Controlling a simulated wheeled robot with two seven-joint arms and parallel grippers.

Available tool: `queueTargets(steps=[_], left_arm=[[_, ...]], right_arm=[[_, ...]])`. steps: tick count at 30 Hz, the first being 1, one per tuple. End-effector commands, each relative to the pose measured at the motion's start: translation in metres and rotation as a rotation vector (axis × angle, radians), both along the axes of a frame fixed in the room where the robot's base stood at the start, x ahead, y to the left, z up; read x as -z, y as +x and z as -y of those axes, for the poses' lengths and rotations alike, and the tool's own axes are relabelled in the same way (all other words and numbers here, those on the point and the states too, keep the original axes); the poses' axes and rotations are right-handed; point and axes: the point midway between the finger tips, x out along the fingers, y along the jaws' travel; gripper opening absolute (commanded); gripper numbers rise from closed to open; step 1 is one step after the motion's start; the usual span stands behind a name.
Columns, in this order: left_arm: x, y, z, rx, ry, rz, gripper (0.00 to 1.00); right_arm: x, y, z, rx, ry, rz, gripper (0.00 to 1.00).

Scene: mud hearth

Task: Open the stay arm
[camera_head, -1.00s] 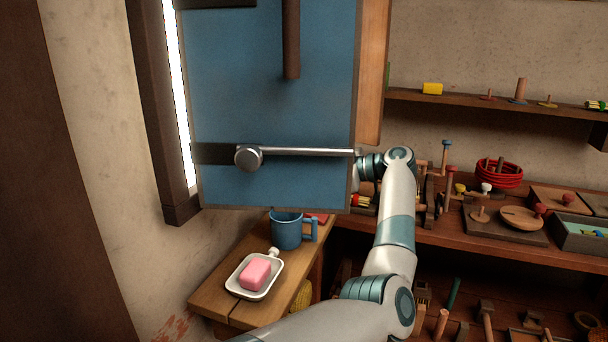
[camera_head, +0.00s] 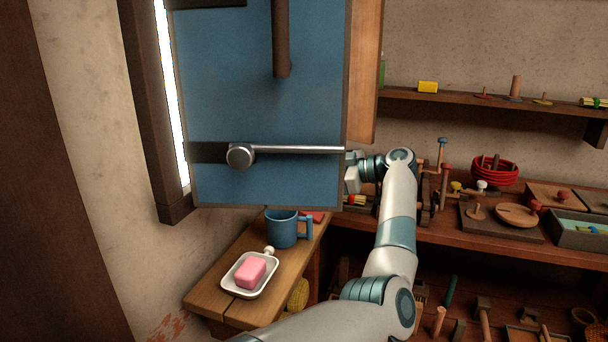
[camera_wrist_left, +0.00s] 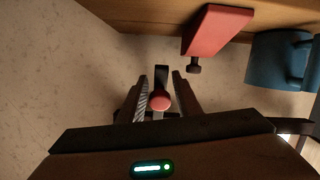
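A blue panel (camera_head: 230,105) hangs at upper left. A metal stay arm (camera_head: 295,150) with a round pivot (camera_head: 240,155) lies nearly level across its lower part. My left gripper (camera_head: 352,175) is just right of the panel's lower right edge; its fingertips are partly hidden in the head view. In the left wrist view its two fingers (camera_wrist_left: 162,95) stand apart, with a red round knob (camera_wrist_left: 160,101) on a dark stem showing in the gap. I cannot tell whether the fingers touch it. My right gripper is not in view.
A small wooden table (camera_head: 205,297) below the panel holds a blue mug (camera_head: 281,229), pink soap (camera_head: 250,272) in a white dish (camera_head: 240,290) and a red block (camera_wrist_left: 214,32). A crowded workbench (camera_head: 430,233) and a shelf (camera_head: 450,104) are at right.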

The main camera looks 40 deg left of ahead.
Motion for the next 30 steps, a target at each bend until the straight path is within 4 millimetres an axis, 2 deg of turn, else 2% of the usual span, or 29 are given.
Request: queueTargets(steps=[8,14,20,30], left_arm=[[-0.004,0.0,0.0,-0.003,0.004,0.004,0.31],[-0.009,0.005,0.015,-0.001,0.004,0.005,0.31],[-0.016,0.015,0.045,0.002,0.004,0.005,0.31],[-0.031,0.035,0.108,0.004,0.004,0.002,0.31]], right_arm=[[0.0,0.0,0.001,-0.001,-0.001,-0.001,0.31],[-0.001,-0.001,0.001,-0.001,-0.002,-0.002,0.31],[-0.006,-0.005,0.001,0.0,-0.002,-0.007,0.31],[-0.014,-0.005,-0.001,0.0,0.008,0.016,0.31]])
